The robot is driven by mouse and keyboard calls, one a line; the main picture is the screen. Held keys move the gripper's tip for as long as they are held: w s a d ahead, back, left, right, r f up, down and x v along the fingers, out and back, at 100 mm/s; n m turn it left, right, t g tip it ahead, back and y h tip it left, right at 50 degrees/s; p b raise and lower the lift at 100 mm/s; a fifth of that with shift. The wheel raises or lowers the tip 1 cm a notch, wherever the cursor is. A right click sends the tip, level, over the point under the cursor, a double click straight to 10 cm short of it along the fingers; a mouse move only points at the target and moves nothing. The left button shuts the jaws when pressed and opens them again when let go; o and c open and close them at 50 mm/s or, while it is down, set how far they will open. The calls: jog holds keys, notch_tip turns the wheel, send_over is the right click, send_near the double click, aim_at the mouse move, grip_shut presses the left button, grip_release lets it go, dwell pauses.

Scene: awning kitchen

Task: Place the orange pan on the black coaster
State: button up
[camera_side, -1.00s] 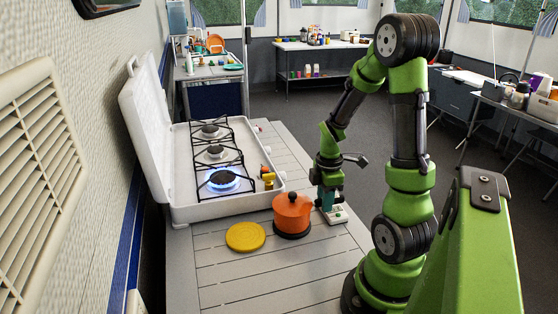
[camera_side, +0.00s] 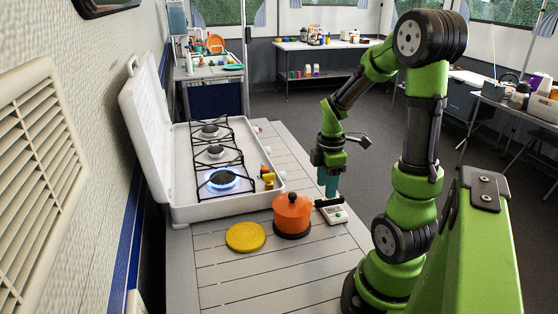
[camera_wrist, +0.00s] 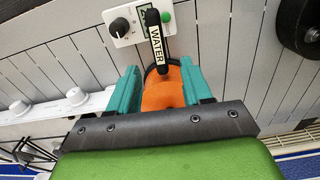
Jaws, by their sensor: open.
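The orange pan (camera_side: 292,212) has a black lid knob and a black handle (camera_side: 327,202) pointing right. It stands upright on the black coaster (camera_side: 293,237), whose dark edge shows beneath it. In the wrist view the pan (camera_wrist: 163,93) is partly hidden between my fingers, and its handle (camera_wrist: 157,42) carries a white "WATER" label. My gripper (camera_side: 330,192) is open and empty, with teal fingers pointing down above the handle. In the wrist view my gripper's two fingers (camera_wrist: 160,80) are spread apart, clear of the handle.
A yellow round mat (camera_side: 246,237) lies left of the pan. A white box with a knob and green button (camera_side: 335,215) sits under the handle's end. A stove (camera_side: 205,175) with a lit blue flame is behind left. The table front is clear.

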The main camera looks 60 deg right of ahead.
notch_tip(320, 180, up, 6)
jog(key=w+a+r+m+t, duration=0.1)
jog(key=a+r+m+t, duration=0.1)
jog(key=a+m, duration=0.2)
jog(key=w+a+r+m+t+y, duration=0.1)
jog(key=a+r+m+t, duration=0.1)
jog(key=a, duration=0.9)
jog(key=w+a+r+m+t+y, duration=0.1)
jog(key=a+r+m+t, duration=0.2)
jog(key=a+m, duration=0.3)
jog(key=shift+a+r, duration=0.55)
jog(key=shift+a, duration=0.65)
